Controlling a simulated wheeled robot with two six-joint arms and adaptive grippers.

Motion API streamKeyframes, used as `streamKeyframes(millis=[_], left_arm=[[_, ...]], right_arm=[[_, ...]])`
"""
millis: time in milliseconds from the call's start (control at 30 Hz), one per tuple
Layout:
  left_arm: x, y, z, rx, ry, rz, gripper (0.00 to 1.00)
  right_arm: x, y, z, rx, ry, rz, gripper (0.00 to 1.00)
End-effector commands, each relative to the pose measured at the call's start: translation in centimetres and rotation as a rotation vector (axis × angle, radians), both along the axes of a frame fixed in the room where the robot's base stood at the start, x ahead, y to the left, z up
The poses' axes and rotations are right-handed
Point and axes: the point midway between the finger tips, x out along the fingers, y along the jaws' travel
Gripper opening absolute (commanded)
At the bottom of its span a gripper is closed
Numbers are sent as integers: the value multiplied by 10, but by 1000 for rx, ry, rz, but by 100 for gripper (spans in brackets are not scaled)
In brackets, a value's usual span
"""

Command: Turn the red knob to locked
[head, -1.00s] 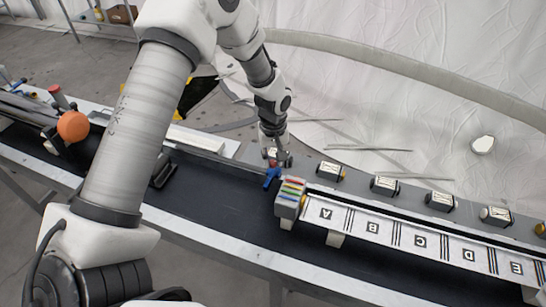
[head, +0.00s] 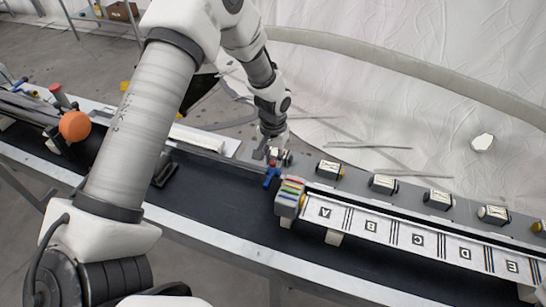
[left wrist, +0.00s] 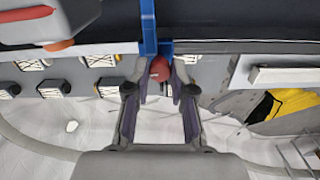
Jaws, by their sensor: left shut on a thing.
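The red knob (left wrist: 159,68) sits between the two fingers of my left gripper (left wrist: 160,76) in the left wrist view, and the fingers are shut on it. A blue bracket-like part (left wrist: 150,28) is right beside the knob, with arms on both sides of it. In the head view my left gripper (head: 271,156) reaches down at the conveyor's far edge, just above the blue part (head: 271,177). The knob is mostly hidden there. I see no mark that tells the knob's setting. My right gripper is not in view.
A white lettered strip (head: 345,219) with a colour-striped block (head: 290,195) at its end lies to the right. Several small labelled boxes (head: 383,184) stand on the far grey ledge. An orange ball (head: 74,126) is at the left. The dark belt (head: 215,199) is clear in the middle.

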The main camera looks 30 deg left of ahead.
Motion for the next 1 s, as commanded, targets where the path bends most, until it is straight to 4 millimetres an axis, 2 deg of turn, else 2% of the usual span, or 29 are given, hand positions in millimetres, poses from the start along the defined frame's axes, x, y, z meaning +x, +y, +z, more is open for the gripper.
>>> streamKeyframes(millis=[367,400,467,800,867,1000], left_arm=[[-4,0,-3,-1,10,-6,0],[-4,0,-3,-1,11,-6,30],[-3,0,-3,-1,10,-6,49],[-1,0,1,0,3,-5,49],[-1,0,7,0,2,-5,49],[1,0,35,-1,-2,-5,49]], right_arm=[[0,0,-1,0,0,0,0],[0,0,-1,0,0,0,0],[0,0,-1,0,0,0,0],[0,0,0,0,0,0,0],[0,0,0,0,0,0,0],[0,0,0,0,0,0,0]])
